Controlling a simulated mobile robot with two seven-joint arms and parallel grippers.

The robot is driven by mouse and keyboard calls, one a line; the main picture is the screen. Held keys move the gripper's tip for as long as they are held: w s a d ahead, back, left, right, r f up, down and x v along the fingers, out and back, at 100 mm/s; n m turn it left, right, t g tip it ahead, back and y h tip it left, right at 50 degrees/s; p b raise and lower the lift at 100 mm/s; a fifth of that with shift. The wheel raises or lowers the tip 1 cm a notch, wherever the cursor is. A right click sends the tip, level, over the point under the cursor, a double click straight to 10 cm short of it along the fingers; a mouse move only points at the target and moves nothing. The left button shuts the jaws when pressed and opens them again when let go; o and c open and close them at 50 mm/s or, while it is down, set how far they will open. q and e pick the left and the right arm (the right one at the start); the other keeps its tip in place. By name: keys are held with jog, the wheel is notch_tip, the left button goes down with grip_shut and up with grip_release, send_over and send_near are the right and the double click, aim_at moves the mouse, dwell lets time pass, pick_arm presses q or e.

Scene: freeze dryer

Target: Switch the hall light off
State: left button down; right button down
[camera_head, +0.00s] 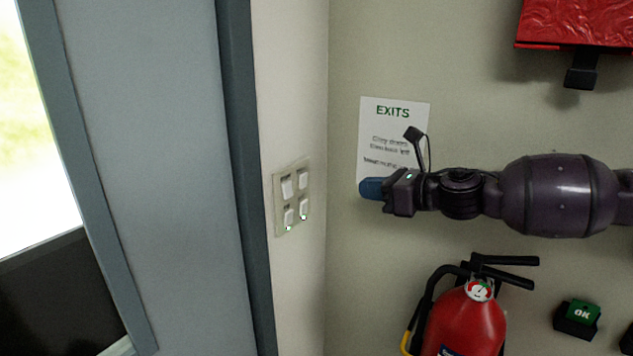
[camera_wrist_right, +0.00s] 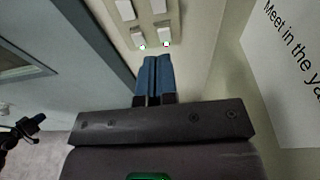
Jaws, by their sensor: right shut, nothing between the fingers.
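A beige switch plate (camera_head: 278,213) with several white rocker switches is on the narrow wall beside the door frame. Its two lower switches show small lit spots. The plate (camera_wrist_right: 152,29) also shows at the top of the right wrist view. My right gripper (camera_head: 362,189) comes in from the right, its blue fingertips shut and empty, pointing left towards the plate with a gap between. In the right wrist view the blue fingers (camera_wrist_right: 154,60) lie together just below the lower switches. Which switch is for the hall light cannot be read. My left gripper does not show in the head view.
A white EXITS sign (camera_head: 394,125) hangs behind my right gripper. A red fire extinguisher (camera_head: 466,325) is below my right arm, with a green OK box (camera_head: 583,312) to its right. A red object (camera_head: 578,22) is above. The grey door frame (camera_head: 240,150) borders the switch wall.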

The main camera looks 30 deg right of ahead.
jog(key=shift+r+b+x, duration=0.25)
jog(key=shift+b+x, duration=0.55)
jog(key=shift+x, duration=0.55)
send_near(306, 179)
jog(key=shift+f+x, duration=0.35)
jog(key=shift+x, duration=1.35)
jog(key=shift+w+a+r, duration=0.1)
jog(key=shift+w+a, duration=0.2)
jog(key=shift+w, duration=0.35)
jog(key=shift+w+a+r, duration=0.1)
jog(key=shift+w+a, duration=0.2)
jog(key=shift+w, duration=0.35)
jog(key=shift+w+a+p, duration=0.15)
jog(key=shift+w+p, duration=0.15)
jog(key=shift+p, duration=0.05)
jog(key=shift+w, duration=0.1)
jog(key=shift+f, duration=0.1)
